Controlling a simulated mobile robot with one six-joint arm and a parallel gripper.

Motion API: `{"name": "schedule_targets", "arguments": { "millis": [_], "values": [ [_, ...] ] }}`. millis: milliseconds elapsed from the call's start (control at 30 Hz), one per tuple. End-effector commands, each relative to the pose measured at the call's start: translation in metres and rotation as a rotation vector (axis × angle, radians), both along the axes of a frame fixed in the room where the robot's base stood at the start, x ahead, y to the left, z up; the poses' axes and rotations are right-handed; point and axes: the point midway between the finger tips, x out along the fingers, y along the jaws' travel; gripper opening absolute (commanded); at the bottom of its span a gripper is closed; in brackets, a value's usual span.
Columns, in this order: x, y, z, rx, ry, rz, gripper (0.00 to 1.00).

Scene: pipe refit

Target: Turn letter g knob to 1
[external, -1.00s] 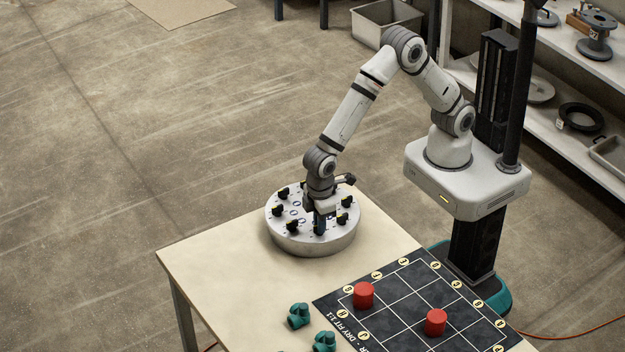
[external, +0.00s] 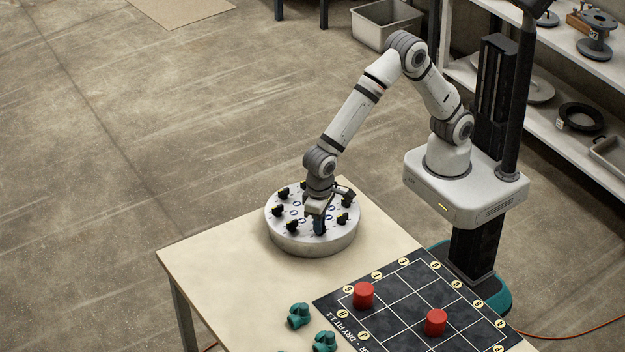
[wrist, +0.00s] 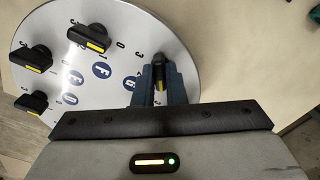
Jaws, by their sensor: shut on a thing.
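A round grey-white dial plate (external: 300,243) sits on the table and carries several black knobs with yellow pointer marks. In the wrist view the plate (wrist: 165,28) shows blue lettered discs beside the knobs. My gripper (wrist: 161,84) is shut on a black knob (wrist: 160,72) at the plate's edge, its yellow mark just visible between the fingers. A blue disc that looks like G (wrist: 130,83) is partly hidden by the left finger. The numbers around this knob are mostly hidden. In the external view my gripper (external: 319,226) points down onto the plate's near side.
Three other knobs (wrist: 89,38) (wrist: 32,58) (wrist: 32,102) stand close on the plate. A dark grid mat (external: 400,312) with two red cylinders (external: 363,295) (external: 435,322) and teal pipe fittings (external: 299,315) lie in front.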

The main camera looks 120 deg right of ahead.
Motion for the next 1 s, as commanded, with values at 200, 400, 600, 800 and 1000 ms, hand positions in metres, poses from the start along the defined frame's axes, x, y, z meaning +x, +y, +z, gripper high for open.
{"name": "schedule_targets", "arguments": {
  "millis": [200, 400, 600, 800, 1000],
  "values": [
    [0.0006, 0.0002, 0.0007, 0.000, -0.002, -0.064, 0.00],
    [0.0007, 0.0002, 0.0009, 0.000, -0.002, -0.082, 0.00],
    [0.0008, 0.0002, 0.0011, 0.000, -0.004, -0.083, 0.00],
    [0.0007, 0.0002, 0.0010, 0.001, -0.003, -0.083, 0.17],
    [0.0004, 0.0001, 0.0006, 0.000, -0.001, -0.082, 0.33]
  ]
}}
